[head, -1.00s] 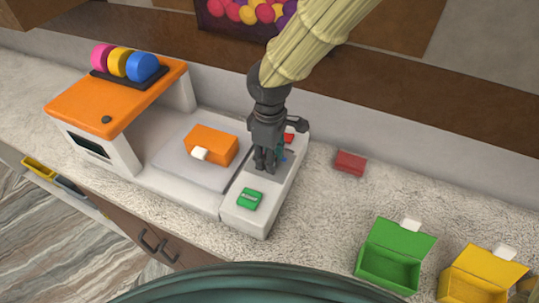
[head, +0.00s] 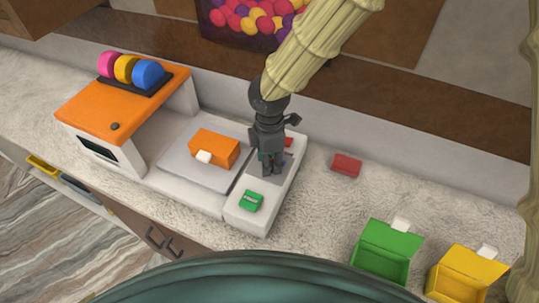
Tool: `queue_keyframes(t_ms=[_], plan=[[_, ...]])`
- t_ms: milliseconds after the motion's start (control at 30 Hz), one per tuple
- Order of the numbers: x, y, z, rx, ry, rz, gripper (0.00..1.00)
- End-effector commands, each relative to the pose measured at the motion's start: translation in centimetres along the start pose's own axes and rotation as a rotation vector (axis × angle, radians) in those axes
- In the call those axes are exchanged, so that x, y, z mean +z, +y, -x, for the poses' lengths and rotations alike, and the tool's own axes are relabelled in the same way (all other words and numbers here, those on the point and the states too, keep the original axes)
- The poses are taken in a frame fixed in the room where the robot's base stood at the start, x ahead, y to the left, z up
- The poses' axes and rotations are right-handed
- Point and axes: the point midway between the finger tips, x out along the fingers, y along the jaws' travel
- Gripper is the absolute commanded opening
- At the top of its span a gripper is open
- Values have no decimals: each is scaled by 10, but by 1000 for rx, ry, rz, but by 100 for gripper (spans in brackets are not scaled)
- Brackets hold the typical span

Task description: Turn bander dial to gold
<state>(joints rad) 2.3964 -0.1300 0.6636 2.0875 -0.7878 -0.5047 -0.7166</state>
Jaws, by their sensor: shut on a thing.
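The bander (head: 124,98) is a white machine with an orange top at the left. Pink, yellow and blue rolls (head: 148,74) sit on top of it. Its white control panel (head: 238,217) runs along the right side, with a green button (head: 251,201) at the front and a red one (head: 288,142) at the back. My gripper (head: 270,170) points down onto the panel between the two buttons. It is shut on the dial there, which its fingers almost wholly hide. I cannot read the dial's setting. An orange box (head: 214,147) with a white tab lies on the bander's grey plate (head: 185,171).
A small red block (head: 346,164) lies on the counter (head: 320,205) right of the bander. Open green (head: 382,266) and yellow (head: 458,284) boxes stand at the front right. A bin of coloured balls (head: 240,22) is at the back. The counter between is clear.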

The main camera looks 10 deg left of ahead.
Motion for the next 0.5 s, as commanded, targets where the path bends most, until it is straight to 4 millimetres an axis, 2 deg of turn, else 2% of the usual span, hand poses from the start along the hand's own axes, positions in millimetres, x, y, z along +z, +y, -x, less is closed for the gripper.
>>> queue_keyframes(t_ms=[233, 500], plan=[[0, 1, 2, 2, 0, 101, 13], [0, 1, 1, 2, 0, 137, 13]])
